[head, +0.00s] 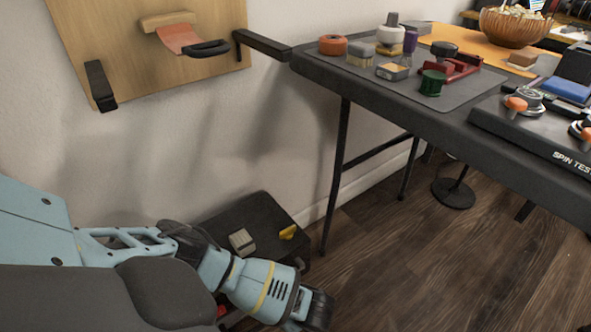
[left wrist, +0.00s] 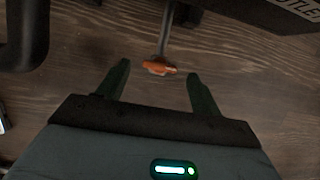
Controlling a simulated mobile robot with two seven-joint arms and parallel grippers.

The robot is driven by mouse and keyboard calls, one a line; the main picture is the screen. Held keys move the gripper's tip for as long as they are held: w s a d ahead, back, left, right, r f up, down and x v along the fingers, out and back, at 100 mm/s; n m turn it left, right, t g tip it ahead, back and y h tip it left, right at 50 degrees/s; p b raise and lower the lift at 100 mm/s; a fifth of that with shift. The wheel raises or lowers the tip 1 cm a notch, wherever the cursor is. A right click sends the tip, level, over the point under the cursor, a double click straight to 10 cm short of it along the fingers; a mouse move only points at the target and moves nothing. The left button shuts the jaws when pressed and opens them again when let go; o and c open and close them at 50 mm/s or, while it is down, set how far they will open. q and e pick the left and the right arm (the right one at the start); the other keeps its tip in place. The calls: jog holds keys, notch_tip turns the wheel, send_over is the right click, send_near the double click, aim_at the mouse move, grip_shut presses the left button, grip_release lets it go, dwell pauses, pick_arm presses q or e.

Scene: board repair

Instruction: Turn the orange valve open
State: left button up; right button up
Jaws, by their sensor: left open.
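An orange piece (left wrist: 160,68) on a thin grey stem shows in the left wrist view, in line with the gap between my fingers. It looks like the valve handle, but its shape is small and dim. My left gripper (left wrist: 158,73) is open, with one finger on each side of that gap and nothing held. I cannot tell how far the orange piece is from the fingertips. In the head view my left arm reaches low, and the gripper (head: 316,312) is at the bottom edge, its fingers not clear. The orange piece is not visible there. My right gripper is not in view.
A dark table (head: 400,103) with several small items stands at the right. A "SPIN TEST" panel (head: 540,133) on it has orange knobs (head: 516,104). A black case (head: 262,215) lies on the floor behind my left arm. A wooden board (head: 110,45) hangs on the wall.

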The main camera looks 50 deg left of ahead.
pick_arm(q)
jog(key=shift+b+x, duration=0.35)
jog(key=shift+x, duration=0.6)
jog(key=shift+a+f, duration=0.15)
jog(key=shift+f, duration=0.05)
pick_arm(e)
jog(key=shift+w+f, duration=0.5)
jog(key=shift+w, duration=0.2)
pick_arm(q)
jog(key=shift+c, duration=0.4)
jog(key=c, duration=0.9)
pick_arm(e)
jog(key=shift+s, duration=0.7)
